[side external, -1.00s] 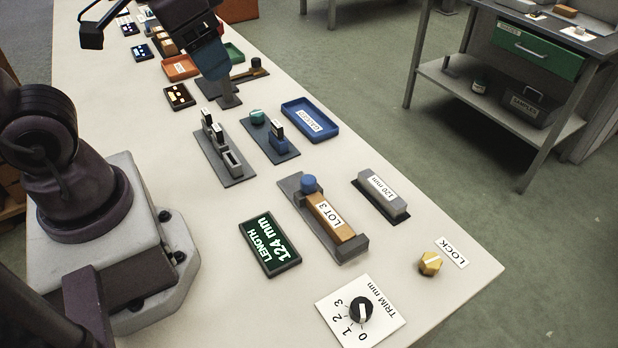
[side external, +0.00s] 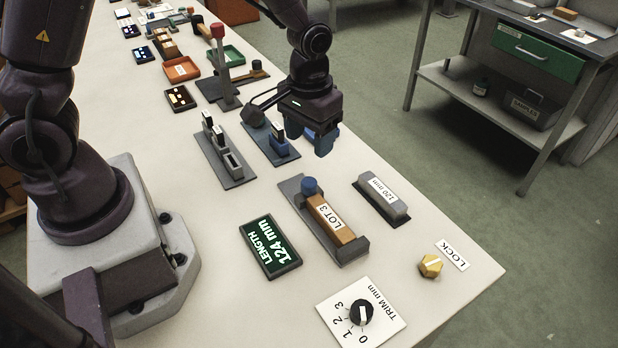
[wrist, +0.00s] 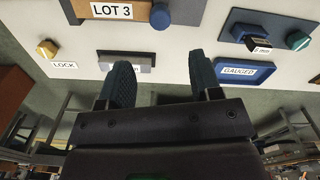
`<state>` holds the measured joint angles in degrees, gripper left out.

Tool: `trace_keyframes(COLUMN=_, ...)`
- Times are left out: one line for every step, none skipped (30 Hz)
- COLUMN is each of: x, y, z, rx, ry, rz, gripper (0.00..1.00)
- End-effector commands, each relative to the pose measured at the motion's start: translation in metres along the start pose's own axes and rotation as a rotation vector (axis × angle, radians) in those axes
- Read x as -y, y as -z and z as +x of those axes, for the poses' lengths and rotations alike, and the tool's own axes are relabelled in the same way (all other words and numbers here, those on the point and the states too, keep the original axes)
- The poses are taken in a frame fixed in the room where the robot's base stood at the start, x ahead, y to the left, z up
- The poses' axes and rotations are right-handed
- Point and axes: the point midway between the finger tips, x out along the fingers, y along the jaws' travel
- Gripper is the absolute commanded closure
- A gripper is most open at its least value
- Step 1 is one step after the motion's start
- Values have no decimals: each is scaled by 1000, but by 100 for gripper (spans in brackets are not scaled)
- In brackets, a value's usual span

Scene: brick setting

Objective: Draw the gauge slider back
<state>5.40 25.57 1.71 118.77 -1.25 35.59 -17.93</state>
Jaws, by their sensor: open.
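A grey gauge (side external: 290,190) lies on the bench and holds a tan block labelled LOT 3 (side external: 329,220). Its slider has a round blue knob (side external: 309,186) at the block's far end; it looks up against the block. The knob also shows at the top of the wrist view (wrist: 160,17). My gripper (side external: 318,142) is open and empty, in the air beyond the gauge, apart from the knob. The wrist view shows its two fingers (wrist: 161,78) spread. A dark display (side external: 270,247) reads LENGTH 124 mm.
A grey 120 mm block (side external: 382,195) lies right of the gauge. A yellow LOCK knob (side external: 430,265) and a TRIM dial (side external: 361,312) stand nearer. The blue GAUGED tray (wrist: 247,72), partly hidden by my arm in the side view, and other fixtures lie beyond.

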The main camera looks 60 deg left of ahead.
Motion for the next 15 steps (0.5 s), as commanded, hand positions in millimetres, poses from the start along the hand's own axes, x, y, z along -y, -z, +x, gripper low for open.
trace_keyframes(x=0, y=-1, z=11, rx=7, ry=2, rz=0, gripper=42)
trace_keyframes(x=1, y=-1, z=18, rx=7, ry=2, rz=0, gripper=42)
trace_keyframes(x=1, y=-2, z=27, rx=8, ry=2, rz=0, gripper=42)
trace_keyframes(x=1, y=-2, z=33, rx=8, ry=2, rz=0, gripper=42)
trace_keyframes(x=1, y=-2, z=40, rx=8, ry=2, rz=0, gripper=42)
trace_keyframes(x=1, y=-2, z=48, rx=8, ry=2, rz=0, gripper=42)
trace_keyframes(x=1, y=-2, z=54, rx=8, ry=2, rz=1, gripper=42)
trace_keyframes(x=1, y=-2, z=60, rx=7, ry=2, rz=1, gripper=42)
trace_keyframes(x=1, y=-2, z=68, rx=7, ry=2, rz=1, gripper=42)
trace_keyframes(x=1, y=-2, z=73, rx=6, ry=2, rz=1, gripper=42)
trace_keyframes(x=1, y=-2, z=78, rx=7, ry=2, rz=1, gripper=42)
trace_keyframes(x=1, y=-2, z=84, rx=5, ry=1, rz=1, gripper=42)
trace_keyframes(x=0, y=-2, z=88, rx=6, ry=1, rz=2, gripper=42)
trace_keyframes(x=0, y=-1, z=92, rx=5, ry=1, rz=2, gripper=42)
trace_keyframes(x=0, y=-1, z=96, rx=4, ry=1, rz=2, gripper=42)
